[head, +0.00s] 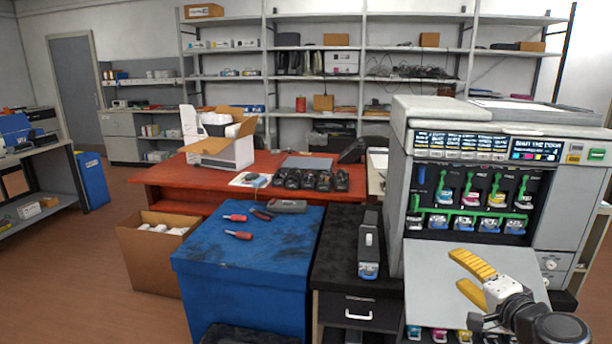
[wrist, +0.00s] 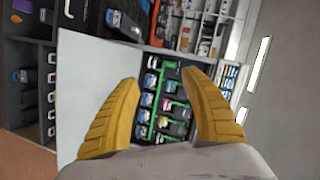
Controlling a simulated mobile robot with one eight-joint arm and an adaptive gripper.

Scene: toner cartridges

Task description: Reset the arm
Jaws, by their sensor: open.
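My gripper (head: 462,275) has yellow ribbed fingers. In the head view it is at the lower right, in front of the printer's lowered door (head: 430,285). Its two fingers are spread apart and nothing is between them. In the wrist view my gripper (wrist: 165,115) is also open, with the printer's open bay (wrist: 165,95) seen beyond the fingers. The printer (head: 400,160) is a large grey machine. Its open bay holds a row of cartridges (head: 470,190) with green levers and coloured labels. My arm covers part of the lowered door.
A black cabinet (head: 335,250) left of the printer bears a dark cartridge (head: 369,255). A blue-covered surface (head: 225,275) holds screwdrivers (head: 238,235). A red table (head: 170,178) behind bears a white box (head: 235,155) and several black cartridges. A cardboard box (head: 150,265) stands on the floor.

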